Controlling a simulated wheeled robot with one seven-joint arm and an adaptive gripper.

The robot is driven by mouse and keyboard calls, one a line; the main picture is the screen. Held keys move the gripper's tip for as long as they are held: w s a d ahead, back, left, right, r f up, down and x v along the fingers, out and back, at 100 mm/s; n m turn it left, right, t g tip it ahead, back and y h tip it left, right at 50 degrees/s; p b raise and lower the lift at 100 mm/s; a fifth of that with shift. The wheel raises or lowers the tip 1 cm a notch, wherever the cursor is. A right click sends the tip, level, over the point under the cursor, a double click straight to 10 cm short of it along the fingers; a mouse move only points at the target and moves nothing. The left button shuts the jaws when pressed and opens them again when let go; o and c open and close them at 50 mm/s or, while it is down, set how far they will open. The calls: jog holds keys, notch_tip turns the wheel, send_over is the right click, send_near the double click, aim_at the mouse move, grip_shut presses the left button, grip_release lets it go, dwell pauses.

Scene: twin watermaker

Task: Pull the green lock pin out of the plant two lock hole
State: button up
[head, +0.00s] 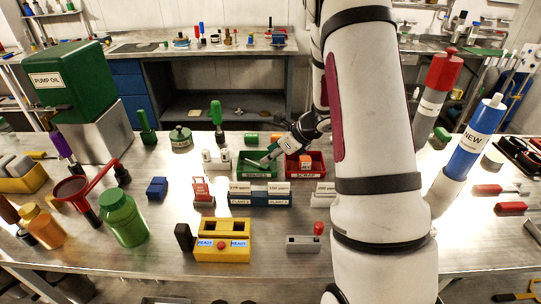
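My gripper (269,156) reaches down and left from my arm, over the green tray (244,171) and close to the red tray. It is small in the head view, and I cannot tell whether its fingers are open or shut. Two blue blocks with white labels stand in front of the trays, a left one (240,201) and a right one (275,201); their small print appears to name the plants. I cannot clearly make out a green lock pin or the plant two lock hole. A small green piece (252,139) lies behind the green tray.
The red tray (318,172) holds an orange piece (305,160). A yellow box (222,254) and a grey block (303,244) with a red knob stand in front. A green jar (123,220) is left; a blue cylinder (474,145) is right.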

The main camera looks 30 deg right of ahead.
jog(key=v, duration=1.1)
jog(key=shift+r, duration=0.1)
jog(key=s+a+r+n+g, duration=0.1)
jog(key=s+a+r+n, duration=0.25)
jog(key=a+n, duration=0.2)
jog(key=s+a+r+n+g+y, duration=0.1)
jog(key=s+a+r+n, duration=0.1)
jog(key=a+r+n, duration=0.35)
jog(key=s+a+r+n+g, duration=0.1)
jog(key=s+a+r+n, duration=0.2)
jog(key=a, duration=0.4)
jog(key=s+a+r+n+h, duration=0.1)
jog(key=s+a+n+h, duration=0.1)
jog(key=s+n, duration=0.5)
jog(key=s+a+n+h, duration=0.2)
jog(key=s+n, duration=0.6)
jog(key=n, duration=0.1)
jog(key=shift+r+n+h, duration=0.4)
